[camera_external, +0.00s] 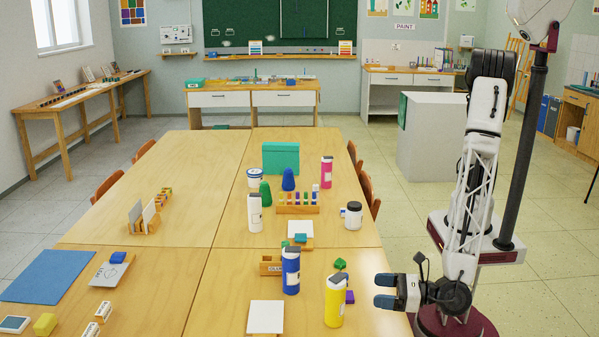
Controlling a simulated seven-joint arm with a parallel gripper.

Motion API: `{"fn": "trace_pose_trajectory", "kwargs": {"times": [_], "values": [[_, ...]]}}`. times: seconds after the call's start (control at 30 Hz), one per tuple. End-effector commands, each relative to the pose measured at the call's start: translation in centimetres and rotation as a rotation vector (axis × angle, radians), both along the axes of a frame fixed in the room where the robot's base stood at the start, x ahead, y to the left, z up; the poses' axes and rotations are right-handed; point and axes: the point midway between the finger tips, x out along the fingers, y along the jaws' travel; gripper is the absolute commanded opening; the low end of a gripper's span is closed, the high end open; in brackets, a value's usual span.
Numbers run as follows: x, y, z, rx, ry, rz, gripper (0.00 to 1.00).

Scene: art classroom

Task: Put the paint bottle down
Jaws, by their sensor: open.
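My gripper (384,291) is at the lower right, over the right edge of the table. Its jaws are open and point left, with nothing seen between them. A yellow paint bottle (334,304) stands upright on the table just left of the fingertips, with a visible gap. A blue paint bottle (291,273) stands upright further left. A white bottle (255,213) and a pink bottle (326,172) stand upright further back. I cannot tell which bottle the task means.
A purple block (350,297) and a green block (340,264) lie near the yellow bottle. A white card (265,317) lies at the front. A white jar (353,215) stands near the right edge. The table (203,175) has clear room left of the middle.

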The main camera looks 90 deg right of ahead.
Motion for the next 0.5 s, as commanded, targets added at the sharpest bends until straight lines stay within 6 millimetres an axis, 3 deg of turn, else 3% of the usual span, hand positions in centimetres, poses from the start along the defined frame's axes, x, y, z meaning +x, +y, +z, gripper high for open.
{"fn": "trace_pose_trajectory", "kwargs": {"times": [0.27, 0.37, 0.5], "values": [[0.3, -0.5, 0.4, 0.008, 0.004, -0.013, 0.82], [1.1, -1.8, 1.2, 0.029, 0.013, -0.045, 0.82], [2.8, -5.2, 3.3, 0.087, 0.037, -0.129, 0.82]]}}
